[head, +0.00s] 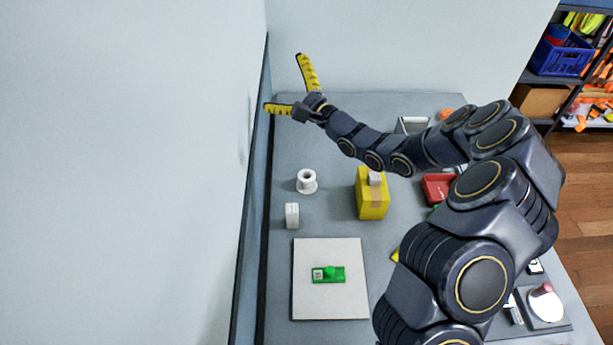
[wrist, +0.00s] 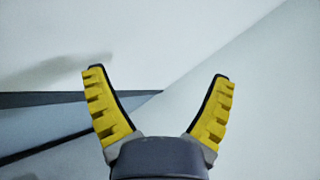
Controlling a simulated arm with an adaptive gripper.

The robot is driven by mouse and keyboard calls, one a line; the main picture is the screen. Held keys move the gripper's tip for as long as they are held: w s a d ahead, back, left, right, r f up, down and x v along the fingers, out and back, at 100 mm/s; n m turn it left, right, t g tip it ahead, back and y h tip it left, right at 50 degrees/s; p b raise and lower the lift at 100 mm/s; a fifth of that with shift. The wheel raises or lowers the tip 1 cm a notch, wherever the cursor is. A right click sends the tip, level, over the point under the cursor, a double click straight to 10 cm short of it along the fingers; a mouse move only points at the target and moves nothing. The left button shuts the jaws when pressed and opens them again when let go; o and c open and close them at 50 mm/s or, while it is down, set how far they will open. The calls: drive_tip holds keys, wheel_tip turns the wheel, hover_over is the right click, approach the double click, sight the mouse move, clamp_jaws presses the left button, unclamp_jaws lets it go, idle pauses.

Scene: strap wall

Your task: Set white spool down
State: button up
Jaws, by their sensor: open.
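The white spool (head: 306,181) stands upright on the grey table, left of the yellow box, with its round hole facing up. My gripper (head: 287,86) is open and empty near the far left corner of the table, well beyond the spool in the head view. Its two yellow ribbed fingers are spread wide. In the wrist view my gripper (wrist: 158,95) also shows open, with only wall and a dark edge in sight. The spool is not in the wrist view.
A small white block (head: 292,215) stands just in front of the spool. A yellow box (head: 371,195) is to its right. A white board (head: 305,298) bears a green part (head: 328,274). A red tray (head: 437,188) is partly hidden by my arm. A wall borders the table's left side.

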wheel_tip(320, 180, down, 12)
drive_tip(key=d+m+t+h, duration=0.2)
drive_tip(key=m+h, duration=0.5)
drive_tip(key=m, duration=0.3)
drive_tip(key=m+g+h, duration=0.3)
drive_tip(key=m+h, duration=0.3)
drive_tip(key=m, duration=0.1)
approach(306, 173)
drive_tip(key=shift+x, duration=0.95)
drive_tip(key=shift+w+f, duration=0.1)
drive_tip(key=shift+f, duration=0.1)
drive_tip(key=shift+x, duration=2.8)
drive_tip(key=shift+w+a+f, duration=0.1)
drive_tip(key=shift+w, duration=0.65)
drive_tip(key=c, duration=1.2)
